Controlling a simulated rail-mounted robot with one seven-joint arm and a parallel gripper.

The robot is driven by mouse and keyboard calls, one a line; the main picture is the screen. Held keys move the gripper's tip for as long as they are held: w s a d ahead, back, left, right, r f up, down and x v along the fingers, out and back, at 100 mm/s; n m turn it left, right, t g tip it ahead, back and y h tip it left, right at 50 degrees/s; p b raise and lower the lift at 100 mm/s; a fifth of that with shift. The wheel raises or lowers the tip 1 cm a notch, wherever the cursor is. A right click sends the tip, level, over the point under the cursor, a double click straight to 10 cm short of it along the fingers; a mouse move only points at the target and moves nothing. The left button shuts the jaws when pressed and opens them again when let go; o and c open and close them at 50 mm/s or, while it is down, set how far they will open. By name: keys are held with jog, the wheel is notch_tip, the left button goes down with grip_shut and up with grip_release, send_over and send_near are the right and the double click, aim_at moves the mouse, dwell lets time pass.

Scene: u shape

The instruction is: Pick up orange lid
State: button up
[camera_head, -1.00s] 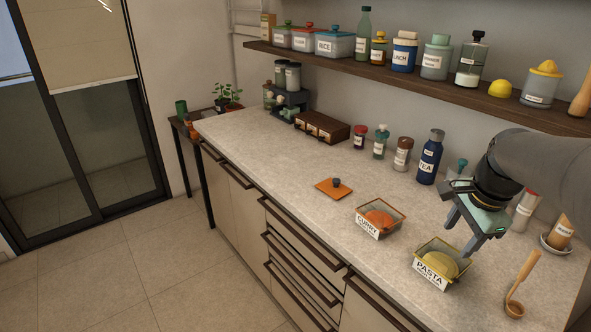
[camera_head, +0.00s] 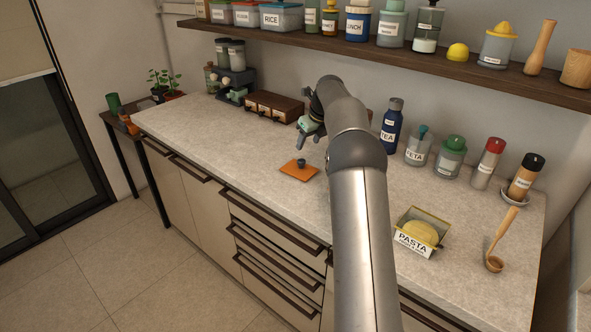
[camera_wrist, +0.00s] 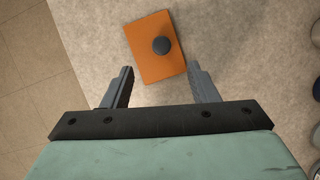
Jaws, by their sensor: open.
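The orange lid (camera_head: 297,171) is a flat square with a dark round knob, lying on the counter left of my arm. In the wrist view the orange lid (camera_wrist: 149,62) lies tilted, just beyond my fingertips, with its knob roughly between the lines of the two fingers. My gripper (camera_head: 308,140) is above the counter, a little behind the lid. In the wrist view my gripper (camera_wrist: 161,77) is open and empty, with its fingers spread apart.
A pasta container (camera_head: 421,232) stands right of my arm, near a wooden ladle (camera_head: 502,238). A dark drawer box (camera_head: 273,107) and a tea bottle (camera_head: 391,125) stand at the back. The shelf (camera_head: 405,52) runs above. The counter left of the lid is clear.

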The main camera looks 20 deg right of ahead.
send_over(303, 161)
jog(key=s, duration=0.2)
jog(key=f, duration=0.5)
jog(key=shift+w+p, duration=0.2)
jog(key=shift+p, duration=0.1)
jog(key=x, duration=0.1)
jog(key=p+x, duration=0.1)
jog(key=x, duration=0.3)
jog(key=shift+s+d+f, duration=0.2)
jog(key=shift+s, duration=0.1)
jog(key=c, duration=1.1)
